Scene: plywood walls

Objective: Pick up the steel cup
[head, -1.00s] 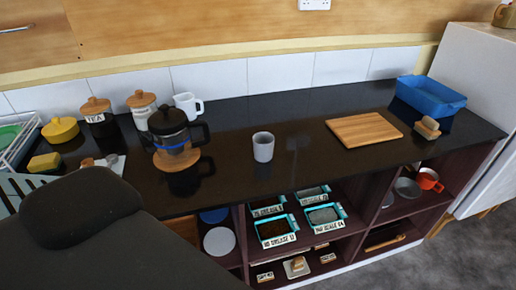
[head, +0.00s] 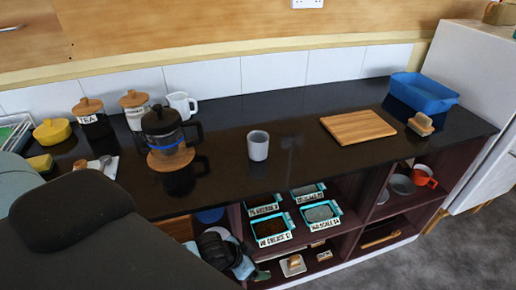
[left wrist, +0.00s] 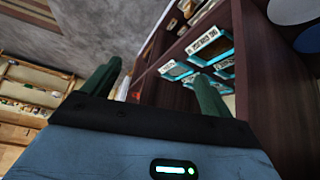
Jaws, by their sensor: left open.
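A light grey cup (head: 258,146), the one I take for the steel cup, stands upright on the dark counter in the middle of the head view. My left gripper (head: 246,267) is low in front of the shelves under the counter, below and apart from the cup. In the left wrist view my left gripper (left wrist: 158,85) shows two green fingers spread apart with nothing held between them. The cup is not seen in that view. My right gripper is not in view.
A coffee press (head: 166,140) on a wooden mat stands left of the cup. A cutting board (head: 358,126) and blue tub (head: 424,93) are to the right. The counter around the cup is clear.

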